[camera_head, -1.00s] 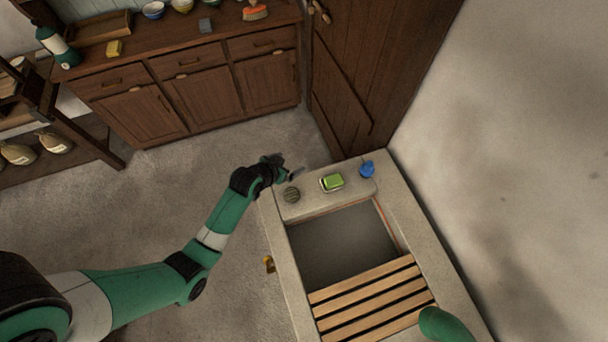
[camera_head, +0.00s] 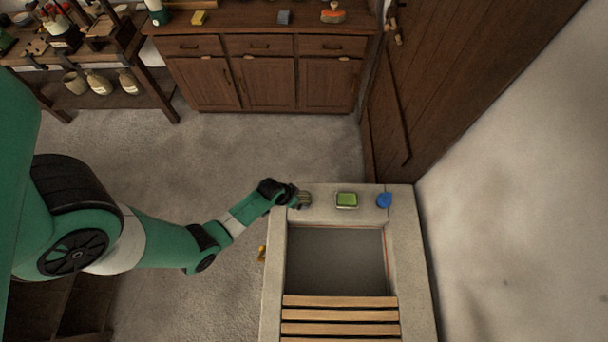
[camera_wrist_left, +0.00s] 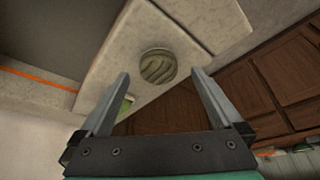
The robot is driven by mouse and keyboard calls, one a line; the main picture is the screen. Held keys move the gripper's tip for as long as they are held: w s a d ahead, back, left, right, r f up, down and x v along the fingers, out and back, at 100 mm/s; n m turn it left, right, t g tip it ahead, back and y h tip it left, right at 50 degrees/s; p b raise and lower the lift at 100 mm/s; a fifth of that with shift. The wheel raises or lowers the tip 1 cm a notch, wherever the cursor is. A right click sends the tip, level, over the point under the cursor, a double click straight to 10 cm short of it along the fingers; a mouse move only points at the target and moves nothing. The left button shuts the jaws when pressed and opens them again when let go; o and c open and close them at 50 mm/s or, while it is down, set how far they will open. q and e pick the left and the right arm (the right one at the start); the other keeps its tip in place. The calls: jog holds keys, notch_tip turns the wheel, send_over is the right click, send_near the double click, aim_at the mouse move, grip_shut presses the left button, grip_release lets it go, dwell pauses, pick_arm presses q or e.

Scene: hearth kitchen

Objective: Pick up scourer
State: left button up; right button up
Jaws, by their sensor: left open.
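The scourer (camera_head: 305,198) looks like a round, grey-green coiled pad. It lies on the left end of the stone ledge behind the sink. It also shows in the left wrist view (camera_wrist_left: 157,66), upper middle, lying on the pale stone. My left gripper (camera_head: 296,201) is at the scourer's left side in the head view and partly overlaps it. In the left wrist view my left gripper (camera_wrist_left: 160,74) has its two fingers wide apart with nothing between them, and the scourer appears just beyond the fingertips. My right gripper is out of view.
A green block in a dish (camera_head: 347,200) and a blue object (camera_head: 384,200) sit further right on the ledge. The open sink basin (camera_head: 335,262) is in front, with a slatted wooden rack (camera_head: 340,316) over its near end. A wooden cabinet (camera_head: 270,80) stands behind.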

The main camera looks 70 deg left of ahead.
aim_at(303, 198)
pick_arm(q)
jog(key=b+x, duration=0.1)
jog(key=x, duration=0.1)
jog(key=w+b+x, duration=0.1)
jog(key=b+x, duration=0.1)
jog(key=shift+a, duration=0.1)
jog(key=shift+w+f+b, duration=0.15)
jog(key=shift+f+b, duration=0.2)
jog(key=shift+b, duration=0.05)
jog(key=shift+r, duration=0.1)
jog(key=c, duration=1.4)
notch_tip(303, 198, up, 4)
jog(key=p, duration=0.3)
jog(key=shift+r+p, duration=0.2)
jog(key=shift+p, duration=0.1)
jog(key=s+d+r+p, duration=0.2)
jog(key=d+r+p, duration=0.1)
jog(key=s+d+r+p, duration=0.2)
jog(key=s+d+p, duration=0.1)
jog(key=d, duration=0.1)
jog(key=s+d+r+p, duration=0.3)
jog(key=d, duration=0.1)
jog(key=shift+d+r, duration=0.25)
jog(key=shift+r, duration=0.05)
jog(key=shift+w, duration=0.1)
